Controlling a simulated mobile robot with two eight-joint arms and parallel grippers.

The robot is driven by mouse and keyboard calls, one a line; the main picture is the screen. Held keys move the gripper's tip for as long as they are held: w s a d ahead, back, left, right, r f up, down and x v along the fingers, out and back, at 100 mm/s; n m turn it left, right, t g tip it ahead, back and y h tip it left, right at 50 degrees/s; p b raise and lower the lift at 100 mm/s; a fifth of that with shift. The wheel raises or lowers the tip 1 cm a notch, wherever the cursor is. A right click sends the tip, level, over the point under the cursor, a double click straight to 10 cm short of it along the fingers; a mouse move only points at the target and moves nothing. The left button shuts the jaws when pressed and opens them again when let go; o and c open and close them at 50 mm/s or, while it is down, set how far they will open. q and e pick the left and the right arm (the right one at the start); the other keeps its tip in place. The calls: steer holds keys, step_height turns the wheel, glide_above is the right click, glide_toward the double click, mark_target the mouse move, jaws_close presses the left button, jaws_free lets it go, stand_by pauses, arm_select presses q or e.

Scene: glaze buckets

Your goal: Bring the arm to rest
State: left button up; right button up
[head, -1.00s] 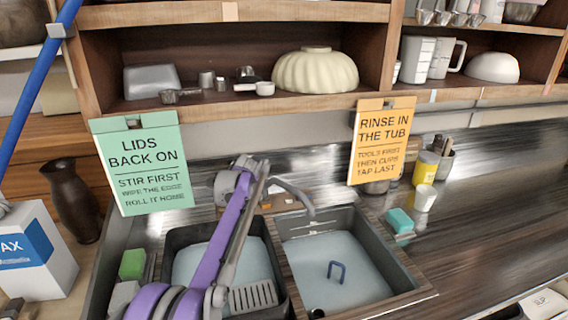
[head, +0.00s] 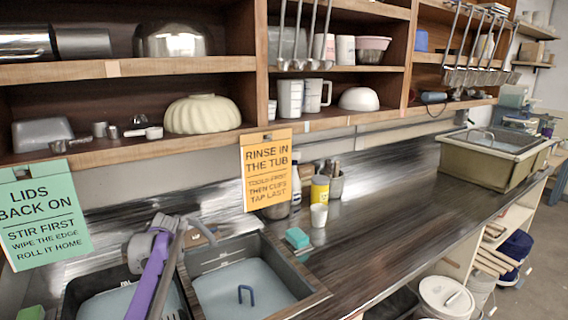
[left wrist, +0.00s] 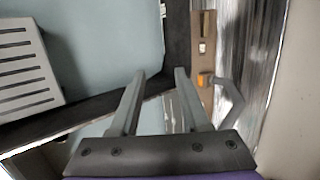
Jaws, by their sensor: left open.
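My left arm, purple and grey, reaches up over the two sink basins in the head view. My left gripper (left wrist: 157,85) shows in the left wrist view with its two grey fingers apart and nothing between them. Its fingers point across the divider area between the basins, with pale water on both sides. In the head view the arm's upper end is near the back rim of the left basin (head: 120,300). My right gripper is not in view.
A green sign (head: 42,215) and an orange sign (head: 268,170) hang from the shelf edge. A teal sponge (head: 297,237), a white cup (head: 319,215) and a yellow container (head: 320,188) stand on the counter. A large tub (head: 490,160) stands far right. The counter between is clear.

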arm_select(q)
steer(key=s+d+r+n+h, duration=0.1)
steer(key=s+d+n, duration=0.2)
steer(key=s+d, duration=0.45)
steer(key=s+d+n+h, duration=0.2)
steer(key=s+d, duration=0.2)
steer(key=s, duration=0.7)
steer(key=s+d+f+n+h, duration=0.1)
steer(key=s+d+f+n, duration=0.2)
steer(key=s, duration=0.9)
steer(key=s+d+f+n+h, duration=0.1)
steer(key=s+d+f+n, duration=0.2)
steer(key=s+d+f, duration=0.3)
steer(key=s+f, duration=0.2)
steer(key=s, duration=0.3)
steer(key=shift+s+d+f+t+h, duration=0.25)
steer(key=shift+s+f+t+h, duration=0.05)
steer(key=shift+s+f+h, duration=0.1)
